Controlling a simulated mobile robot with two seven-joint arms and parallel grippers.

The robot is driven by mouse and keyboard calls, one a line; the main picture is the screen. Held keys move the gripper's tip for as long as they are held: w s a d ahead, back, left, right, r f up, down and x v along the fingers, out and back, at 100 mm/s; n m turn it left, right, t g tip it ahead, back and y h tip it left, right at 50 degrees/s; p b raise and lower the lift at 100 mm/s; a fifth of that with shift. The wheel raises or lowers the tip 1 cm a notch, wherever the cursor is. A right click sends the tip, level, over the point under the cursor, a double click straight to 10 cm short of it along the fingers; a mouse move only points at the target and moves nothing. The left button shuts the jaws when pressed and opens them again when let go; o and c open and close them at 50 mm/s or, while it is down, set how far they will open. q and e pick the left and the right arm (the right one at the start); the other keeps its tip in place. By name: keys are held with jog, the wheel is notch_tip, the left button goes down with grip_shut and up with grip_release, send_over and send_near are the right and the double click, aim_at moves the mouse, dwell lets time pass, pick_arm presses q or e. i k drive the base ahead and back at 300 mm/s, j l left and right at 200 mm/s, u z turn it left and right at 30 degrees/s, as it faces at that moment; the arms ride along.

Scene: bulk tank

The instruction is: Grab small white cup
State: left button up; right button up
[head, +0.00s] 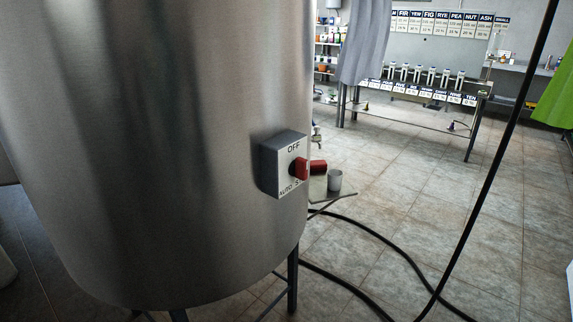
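A small white cup (335,180) stands upright on a small flat shelf (322,195) beside the right side of the large steel tank (150,150). A tap (317,138) shows at the tank's right edge, above and a little left of the cup. Neither of my grippers is in the head view.
A switch box (284,163) with a red knob sticks out from the tank. Black hoses (375,240) lie on the tiled floor and a dark cable (490,180) runs up at right. A rack bench (420,90) stands at the back. Open floor lies right of the tank.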

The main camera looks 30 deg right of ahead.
aim_at(335, 180)
jog(key=z, duration=1.3)
jog(key=u, duration=0.6)
jog(key=i+l+u, duration=0.2)
jog(key=u, duration=0.25)
jog(key=i+l+u, duration=0.15)
jog(key=l+u, duration=0.3)
jog(key=i+l+u, duration=0.15)
jog(key=l, duration=0.3)
jog(key=l+u, duration=0.2)
jog(key=l, duration=0.25)
